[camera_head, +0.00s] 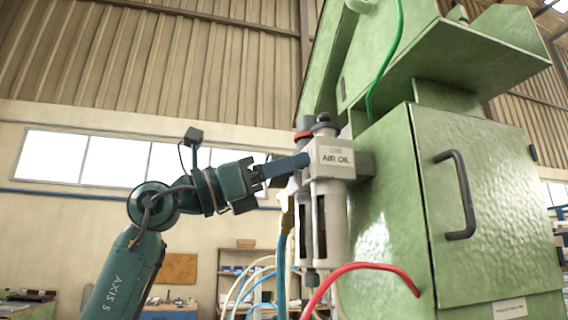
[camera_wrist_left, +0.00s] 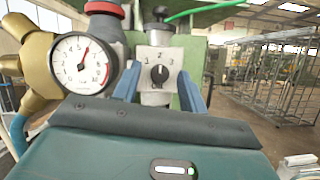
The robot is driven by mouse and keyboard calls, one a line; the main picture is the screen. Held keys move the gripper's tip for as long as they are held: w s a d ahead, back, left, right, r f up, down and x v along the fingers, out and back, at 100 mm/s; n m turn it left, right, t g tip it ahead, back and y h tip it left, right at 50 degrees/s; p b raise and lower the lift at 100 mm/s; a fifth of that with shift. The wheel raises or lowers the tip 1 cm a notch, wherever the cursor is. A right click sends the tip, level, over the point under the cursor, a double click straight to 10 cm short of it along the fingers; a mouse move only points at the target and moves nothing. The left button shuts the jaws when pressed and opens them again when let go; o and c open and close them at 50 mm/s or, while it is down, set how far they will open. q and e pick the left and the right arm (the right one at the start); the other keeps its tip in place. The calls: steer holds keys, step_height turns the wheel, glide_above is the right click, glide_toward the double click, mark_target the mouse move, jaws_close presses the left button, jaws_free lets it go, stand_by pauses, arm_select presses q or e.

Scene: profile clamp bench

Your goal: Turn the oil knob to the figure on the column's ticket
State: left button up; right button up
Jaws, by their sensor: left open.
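The oil knob (camera_wrist_left: 159,75) is a small black knob on a pale block face with the figures 1, 2 and 3 around it. Its pointer seems to stand upright, toward the 2. My left gripper (camera_wrist_left: 160,90) is open, its blue fingers either side of the knob; I cannot tell if they touch it. In the head view my left gripper (camera_head: 288,166) reaches the left side of the air-oil unit (camera_head: 334,158), and the knob is hidden there. I cannot make out a ticket with a readable figure on the green column (camera_head: 390,210). My right gripper is not in view.
A round pressure gauge (camera_wrist_left: 80,63) and a red-collared knob (camera_wrist_left: 103,8) sit left of the oil knob. A red hose (camera_head: 360,267) and a green hose (camera_head: 385,70) run by the column. A cabinet door with a black handle (camera_head: 458,195) is at right.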

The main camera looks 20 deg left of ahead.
arm_select(q)
jaws_close()
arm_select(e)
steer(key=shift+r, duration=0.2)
arm_select(q)
steer(key=m+g+p, duration=0.2)
steer(key=m, duration=0.2)
steer(key=m+g+p, duration=0.2)
steer(key=m, duration=0.3)
steer(key=m+g+p, duration=0.2)
steer(key=m, duration=0.2)
steer(key=shift+w+a+r+m+h+p, duration=0.15)
steer(key=shift+w+m+h+p, duration=0.15)
steer(key=shift+h+p, duration=0.1)
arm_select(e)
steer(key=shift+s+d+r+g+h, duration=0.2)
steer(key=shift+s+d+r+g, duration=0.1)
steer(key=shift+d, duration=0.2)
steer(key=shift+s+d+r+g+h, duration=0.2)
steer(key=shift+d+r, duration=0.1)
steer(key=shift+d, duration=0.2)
arm_select(q)
steer(key=shift+g, duration=0.3)
jaws_free()
